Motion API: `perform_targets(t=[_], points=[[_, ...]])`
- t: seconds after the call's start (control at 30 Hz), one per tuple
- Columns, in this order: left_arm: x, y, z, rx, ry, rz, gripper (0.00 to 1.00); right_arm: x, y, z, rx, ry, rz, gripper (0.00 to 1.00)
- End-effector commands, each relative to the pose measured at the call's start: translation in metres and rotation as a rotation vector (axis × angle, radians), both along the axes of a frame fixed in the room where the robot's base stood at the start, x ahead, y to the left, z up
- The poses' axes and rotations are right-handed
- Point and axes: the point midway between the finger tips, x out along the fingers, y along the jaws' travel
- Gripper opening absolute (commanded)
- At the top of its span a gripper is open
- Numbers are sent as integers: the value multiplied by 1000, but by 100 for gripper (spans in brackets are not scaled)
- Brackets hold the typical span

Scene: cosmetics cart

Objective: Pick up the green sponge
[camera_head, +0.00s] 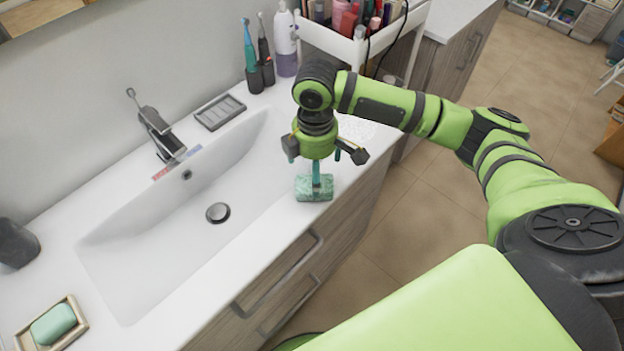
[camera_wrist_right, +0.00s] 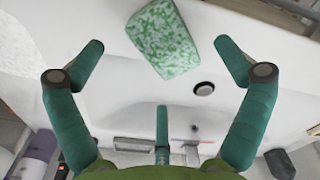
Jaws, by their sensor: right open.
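The green sponge (camera_head: 314,188), speckled green and white, lies on the white counter at the front right edge of the sink. It also shows in the right wrist view (camera_wrist_right: 165,38), beyond my fingertips. My right gripper (camera_head: 318,165) is above the sponge, pointing down, with its teal fingers spread. In the right wrist view the open fingers (camera_wrist_right: 160,75) have nothing between them. One finger partly covers the sponge in the head view, and I cannot tell whether it touches. My left gripper is not in view.
The sink basin (camera_head: 150,245) with its faucet (camera_head: 158,130) is to the left. A grey soap dish (camera_head: 220,111), electric toothbrushes (camera_head: 251,60) and a white cart (camera_head: 350,45) stand behind. A green soap bar (camera_head: 53,324) sits in a tray at the lower left.

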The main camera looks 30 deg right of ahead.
Motion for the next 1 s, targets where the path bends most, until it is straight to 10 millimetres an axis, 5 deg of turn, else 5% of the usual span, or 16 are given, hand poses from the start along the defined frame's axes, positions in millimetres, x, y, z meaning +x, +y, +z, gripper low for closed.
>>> perform_targets(t=[0.23, 0.57, 0.7, 0.73, 1.0], points=[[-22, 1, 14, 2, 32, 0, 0, 2, -1, -35, 0, 2, -1, 100], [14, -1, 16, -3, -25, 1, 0, 3, -1, -45, 0, -2, 1, 100], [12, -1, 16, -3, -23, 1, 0, 3, -1, -45, 0, -2, 1, 48], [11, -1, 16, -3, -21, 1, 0, 3, -1, -45, 0, -2, 1, 43], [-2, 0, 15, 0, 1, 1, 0, 3, -1, -45, 0, -1, 1, 42]])
